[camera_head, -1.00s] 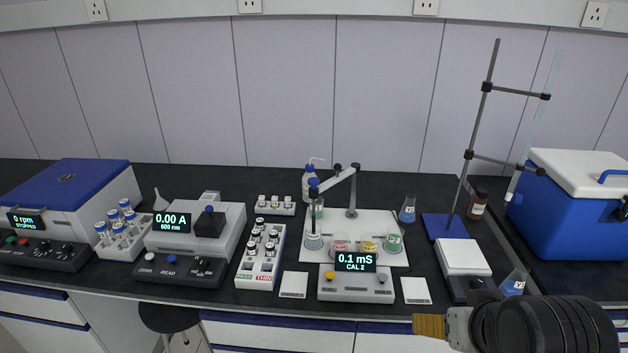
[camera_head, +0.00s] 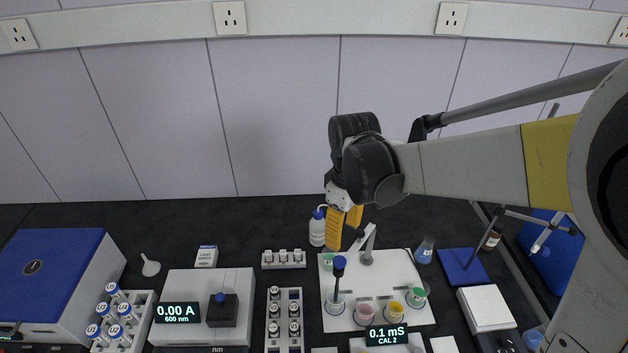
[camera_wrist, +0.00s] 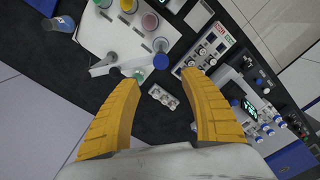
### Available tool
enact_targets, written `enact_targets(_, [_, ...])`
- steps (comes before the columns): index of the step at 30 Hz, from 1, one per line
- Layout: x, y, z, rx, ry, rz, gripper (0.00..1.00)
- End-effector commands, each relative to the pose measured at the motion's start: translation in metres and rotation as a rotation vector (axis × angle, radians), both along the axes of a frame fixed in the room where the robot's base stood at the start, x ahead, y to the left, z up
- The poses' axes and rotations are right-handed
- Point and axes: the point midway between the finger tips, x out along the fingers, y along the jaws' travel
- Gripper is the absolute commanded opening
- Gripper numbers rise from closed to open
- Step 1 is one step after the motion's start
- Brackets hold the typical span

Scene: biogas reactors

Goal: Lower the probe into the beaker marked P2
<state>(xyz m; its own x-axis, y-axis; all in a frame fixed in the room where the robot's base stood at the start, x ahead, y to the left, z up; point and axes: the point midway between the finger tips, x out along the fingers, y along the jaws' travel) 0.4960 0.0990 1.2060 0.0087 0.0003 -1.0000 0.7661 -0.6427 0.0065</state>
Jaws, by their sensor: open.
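The probe (camera_head: 339,264) hangs upright by its blue cap from the jointed arm of a small stand (camera_head: 366,257). Its lower end is over or in a clear beaker (camera_head: 334,305); the depth cannot be told. Pink (camera_head: 364,314), yellow (camera_head: 391,312) and green (camera_head: 416,298) beakers stand to its right, and another greenish beaker (camera_head: 328,262) behind it. I cannot read P2 on any of them. My gripper (camera_head: 344,236) is open and empty, pointing down above and behind the probe. In the wrist view the blue cap (camera_wrist: 161,61) lies just beyond the open fingertips (camera_wrist: 152,75).
The meter (camera_head: 386,338) reads 0.1 mS, CAL 2. A white vial rack (camera_head: 284,260) and a longer rack (camera_head: 284,318) are left; a blue-liquid flask (camera_head: 424,250) is right. Bare black bench lies behind the racks.

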Motion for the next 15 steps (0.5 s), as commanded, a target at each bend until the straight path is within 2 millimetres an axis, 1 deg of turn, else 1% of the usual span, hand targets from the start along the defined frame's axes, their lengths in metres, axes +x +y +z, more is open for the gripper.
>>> enact_targets(2, [0.002, 0.002, -0.001, -0.003, 0.013, 0.018, 0.52])
enact_targets(5, [0.003, 0.003, -0.011, -0.004, 0.017, 0.024, 0.52])
enact_targets(8, [0.003, 0.003, -0.028, -0.004, 0.016, 0.023, 0.52])
enact_targets(15, [0.003, 0.003, -0.076, -0.003, 0.014, 0.022, 0.52])
